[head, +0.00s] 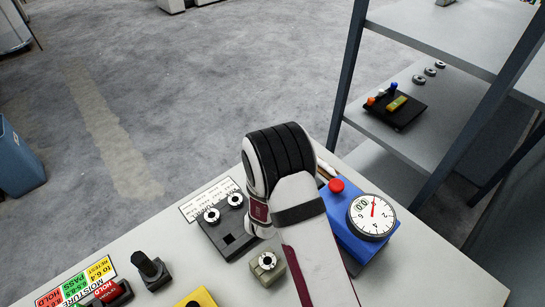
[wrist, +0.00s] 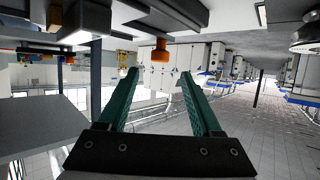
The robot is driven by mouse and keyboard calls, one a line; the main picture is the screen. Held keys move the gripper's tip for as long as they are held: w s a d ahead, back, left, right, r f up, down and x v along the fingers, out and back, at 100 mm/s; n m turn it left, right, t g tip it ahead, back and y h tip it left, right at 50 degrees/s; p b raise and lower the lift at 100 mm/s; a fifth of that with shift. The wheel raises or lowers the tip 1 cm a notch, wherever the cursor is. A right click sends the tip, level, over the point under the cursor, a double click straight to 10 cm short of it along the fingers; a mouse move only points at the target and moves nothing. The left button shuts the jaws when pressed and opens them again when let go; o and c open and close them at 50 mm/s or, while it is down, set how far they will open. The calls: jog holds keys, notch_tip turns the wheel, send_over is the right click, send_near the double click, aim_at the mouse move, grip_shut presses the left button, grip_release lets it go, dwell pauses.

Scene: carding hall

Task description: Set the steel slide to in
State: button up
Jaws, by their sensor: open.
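I cannot make out the steel slide in either view; my arm covers part of the bench. A dark control box (head: 226,228) with two round white-faced knobs stands on the bench, partly behind my arm. In the wrist view my gripper (wrist: 158,74) shows two green fingers standing apart with nothing between them. In the head view the fingers are hidden behind my wrist.
A blue unit (head: 344,232) with a dial and red button stands right of my arm. A small beige block (head: 267,265), a black lever (head: 150,270) and a moisture card (head: 76,284) are on the bench. A grey shelf (head: 405,135) stands behind right.

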jog(key=x, duration=0.6)
jog(key=shift+c, duration=0.2)
grip_shut()
jog(key=shift+s, duration=0.1)
dwell(0.9)
